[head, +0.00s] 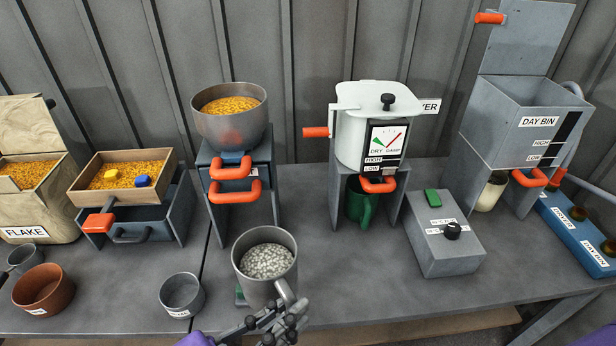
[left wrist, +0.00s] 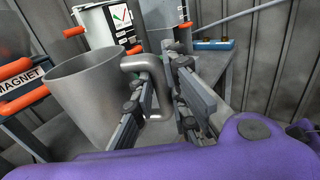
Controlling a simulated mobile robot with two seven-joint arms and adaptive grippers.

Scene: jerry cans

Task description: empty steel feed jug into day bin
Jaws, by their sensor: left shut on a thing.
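The steel feed jug (head: 246,270) is upright at the front middle of the bench, filled with pale grey pellets. My left gripper (head: 290,312) is at its handle on the lower right. In the left wrist view, my left gripper (left wrist: 160,92) is shut on the handle of the jug (left wrist: 85,100). I cannot tell whether the jug's base touches the bench. The grey day bin (head: 525,125) stands at the far right with its lid (head: 522,40) raised; its inside is mostly hidden. My right gripper is not in view.
A white dryer (head: 362,130) with an orange side handle and a grey switch box (head: 445,245) stand between jug and day bin. A steel bowl of orange grain (head: 230,128) is behind the jug. Small cups (head: 182,294) are at left. The bench's front right is clear.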

